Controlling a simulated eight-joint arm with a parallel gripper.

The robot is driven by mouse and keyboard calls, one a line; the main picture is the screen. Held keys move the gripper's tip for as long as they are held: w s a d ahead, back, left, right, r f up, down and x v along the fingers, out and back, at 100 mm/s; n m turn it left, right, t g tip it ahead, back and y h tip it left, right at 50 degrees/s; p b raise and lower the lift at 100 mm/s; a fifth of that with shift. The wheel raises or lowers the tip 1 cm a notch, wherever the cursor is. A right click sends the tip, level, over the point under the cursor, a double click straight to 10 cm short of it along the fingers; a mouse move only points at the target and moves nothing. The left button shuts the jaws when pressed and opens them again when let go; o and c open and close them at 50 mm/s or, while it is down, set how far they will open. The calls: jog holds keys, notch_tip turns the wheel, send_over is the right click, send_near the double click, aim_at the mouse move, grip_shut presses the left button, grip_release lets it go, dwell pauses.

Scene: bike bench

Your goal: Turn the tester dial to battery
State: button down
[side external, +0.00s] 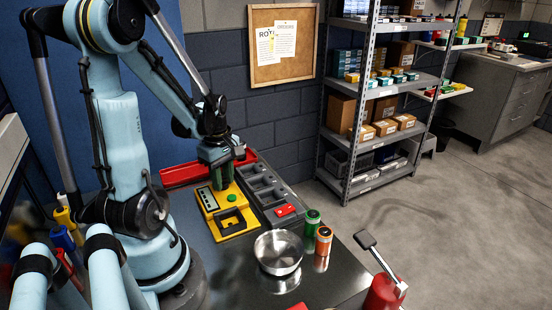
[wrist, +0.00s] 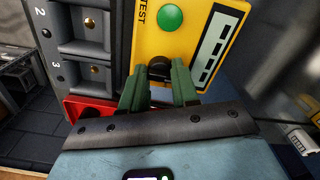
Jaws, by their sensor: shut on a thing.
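The yellow tester (side external: 232,219) lies on the metal bench, and fills the upper middle of the wrist view (wrist: 190,32). It has a green round button marked TEST (wrist: 170,18) and a white panel with dark bars (wrist: 214,47). The black dial (wrist: 158,66) sits at the tester's near edge in the wrist view. My gripper (wrist: 159,75) has its green fingers on either side of the dial, shut on it. In the side external view my gripper (side external: 222,175) points down over the tester's far end. The dial's setting and lower part are hidden by the fingers.
A grey tray with numbered slots (side external: 268,195) stands right beside the tester. A red tray (side external: 190,173) lies behind. A steel bowl (side external: 279,252), a green battery (side external: 312,222) and an orange battery (side external: 323,241) stand toward the front right.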

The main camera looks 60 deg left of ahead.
jog(key=m, duration=0.5)
jog(key=shift+m, duration=0.3)
jog(key=m, duration=1.2)
jog(key=shift+m, duration=0.4)
jog(key=m, duration=0.5)
jog(key=shift+m, duration=0.4)
jog(key=c, duration=0.8)
grip_release()
jog(key=shift+c, duration=0.2)
